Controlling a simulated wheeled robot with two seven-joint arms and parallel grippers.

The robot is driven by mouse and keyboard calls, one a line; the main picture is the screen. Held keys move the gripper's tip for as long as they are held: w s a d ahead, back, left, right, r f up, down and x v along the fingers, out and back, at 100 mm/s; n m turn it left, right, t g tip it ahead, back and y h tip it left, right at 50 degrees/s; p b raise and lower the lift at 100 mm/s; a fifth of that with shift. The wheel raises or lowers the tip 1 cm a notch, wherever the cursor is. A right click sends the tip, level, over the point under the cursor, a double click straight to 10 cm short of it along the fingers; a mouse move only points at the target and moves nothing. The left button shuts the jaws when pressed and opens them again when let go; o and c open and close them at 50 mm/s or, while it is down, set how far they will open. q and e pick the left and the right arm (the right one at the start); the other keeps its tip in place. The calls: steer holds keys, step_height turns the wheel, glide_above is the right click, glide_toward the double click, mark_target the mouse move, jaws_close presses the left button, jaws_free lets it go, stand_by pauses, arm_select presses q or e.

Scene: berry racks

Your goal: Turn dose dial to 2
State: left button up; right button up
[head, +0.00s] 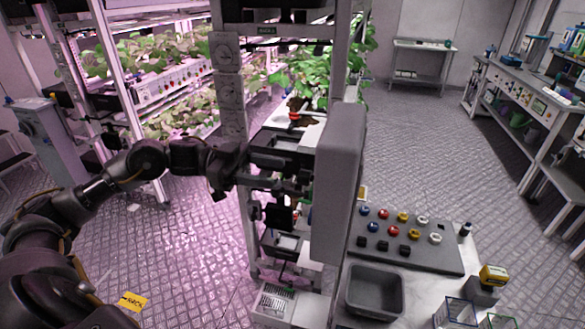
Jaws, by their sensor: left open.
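My left gripper (298,172) is open, below and right of these dials, beside a tall grey panel (340,170). Its fingertips are dark and partly lost against the rack. My right gripper is not in view.
A bench at the lower right holds a dark board (418,245) with coloured knobs, a grey bin (375,291) and a yellow box (493,276). Plant racks with leafy plants (175,60) stand at the left. The floor (410,150) is clear at right centre.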

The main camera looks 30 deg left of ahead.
mark_target(299, 175)
arm_select(q)
steer(key=p+x, duration=0.1)
steer(key=x, duration=0.3)
steer(key=shift+w+d+r, duration=0.1)
steer(key=shift+d+r, duration=0.05)
steer(key=shift+w+d+p, duration=0.15)
steer(key=shift+d+p, duration=0.25)
steer(key=shift+d, duration=0.25)
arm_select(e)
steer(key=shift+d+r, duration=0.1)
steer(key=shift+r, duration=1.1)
arm_select(q)
steer(key=shift+c, duration=0.4)
steer(key=c, duration=0.9)
steer(key=m+b, duration=1.8)
steer(key=m, duration=0.1)
steer(key=shift+m, duration=0.4)
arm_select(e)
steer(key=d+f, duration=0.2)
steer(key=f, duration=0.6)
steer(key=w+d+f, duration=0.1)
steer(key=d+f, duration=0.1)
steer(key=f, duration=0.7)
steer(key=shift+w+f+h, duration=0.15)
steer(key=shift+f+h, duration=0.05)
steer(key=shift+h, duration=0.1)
